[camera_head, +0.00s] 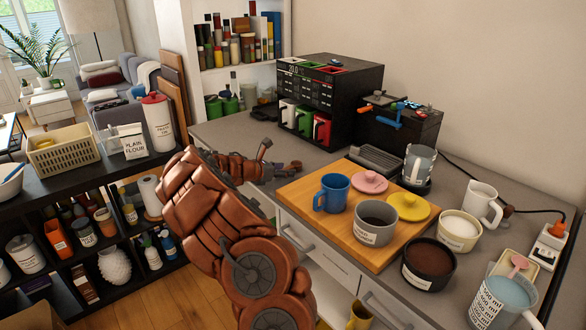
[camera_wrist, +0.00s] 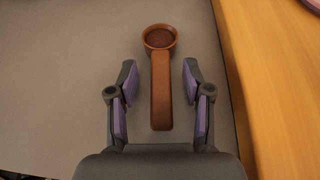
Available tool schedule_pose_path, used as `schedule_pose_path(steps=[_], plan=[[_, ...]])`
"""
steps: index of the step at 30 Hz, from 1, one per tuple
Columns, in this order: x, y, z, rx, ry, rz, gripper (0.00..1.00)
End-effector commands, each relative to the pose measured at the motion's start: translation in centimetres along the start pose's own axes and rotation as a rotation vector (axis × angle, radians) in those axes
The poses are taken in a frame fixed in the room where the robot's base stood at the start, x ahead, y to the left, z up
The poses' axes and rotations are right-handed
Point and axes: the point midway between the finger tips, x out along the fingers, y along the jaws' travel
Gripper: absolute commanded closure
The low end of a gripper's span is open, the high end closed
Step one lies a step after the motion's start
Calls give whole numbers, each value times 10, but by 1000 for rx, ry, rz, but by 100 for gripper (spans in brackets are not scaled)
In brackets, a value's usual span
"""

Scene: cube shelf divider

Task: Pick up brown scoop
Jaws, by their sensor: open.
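The brown scoop (camera_wrist: 161,95) lies on the grey counter in the wrist view. Its round bowl is at the top of the picture with dark brown contents or a dark inside, and its straight handle points down toward my palm. My gripper (camera_wrist: 160,78) is open, with one purple-padded finger on each side of the handle and a gap on both sides. I cannot tell how high the fingers are above the counter. In the head view my gripper (camera_head: 289,166) reaches over the counter left of the wooden board; I cannot make out the scoop there.
The wooden board (camera_head: 290,197) lies close to the right of my gripper. It carries a blue mug (camera_head: 332,192), a grey cup (camera_head: 376,222) and pink and yellow lids. A black drawer cabinet (camera_head: 335,90) stands behind. Grey counter is bare left of the scoop.

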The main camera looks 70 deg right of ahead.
Motion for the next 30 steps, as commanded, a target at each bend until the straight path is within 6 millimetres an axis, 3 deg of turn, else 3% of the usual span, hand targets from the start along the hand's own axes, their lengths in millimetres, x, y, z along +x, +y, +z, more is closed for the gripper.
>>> schedule_pose_path(steps=[12,27,30], plan=[[9,-1,0,0,0,-1,50],[8,0,0,0,0,-1,100],[8,0,0,0,0,-1,100]])
